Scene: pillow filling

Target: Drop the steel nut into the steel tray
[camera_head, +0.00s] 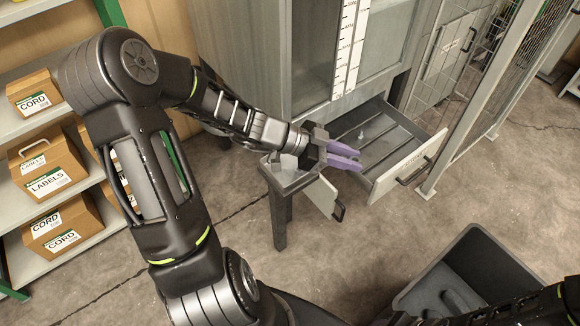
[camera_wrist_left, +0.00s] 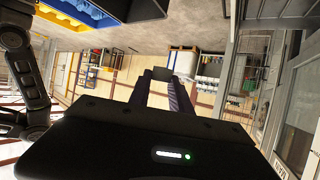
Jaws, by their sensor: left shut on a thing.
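In the head view the nut is too small or hidden to make out. I cannot identify the steel tray with certainty; a grey tray-like top (camera_head: 284,177) on the side table lies under the wrist, partly covered by it. My right gripper is out of view.
The cabinet drawer (camera_head: 415,170) is pulled out, with long dividers and a small pale piece (camera_head: 361,134) inside. A small white-fronted panel with a handle (camera_head: 324,197) juts from the side table. A dark bin (camera_head: 478,268) stands at lower right. Shelves with boxes (camera_head: 48,180) are left.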

